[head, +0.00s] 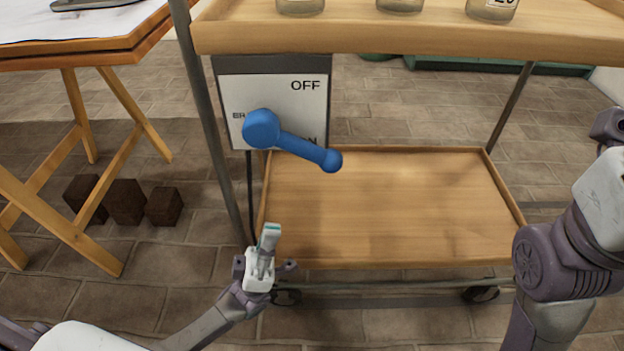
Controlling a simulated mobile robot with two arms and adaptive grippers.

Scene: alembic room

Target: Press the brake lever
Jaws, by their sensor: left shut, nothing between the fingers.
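The brake lever (295,144) is a blue handle with a round hub at its left end and a ball at its right end. It slopes down to the right across a white panel (290,92) marked OFF at the top, with partly covered lettering lower down ending in N. The panel hangs at the left end of a wooden cart. My left gripper (269,237) is shut and empty, below the lever and apart from it, near the lower shelf's front left corner. My right arm shows at the right edge; its gripper is out of view.
The cart's upper shelf (420,39) holds several glass jars above the panel. Its lower shelf (390,205) is bare. A metal post (205,110) stands just left of the panel. A wooden trestle table (100,50) and dark blocks (126,202) are at the left.

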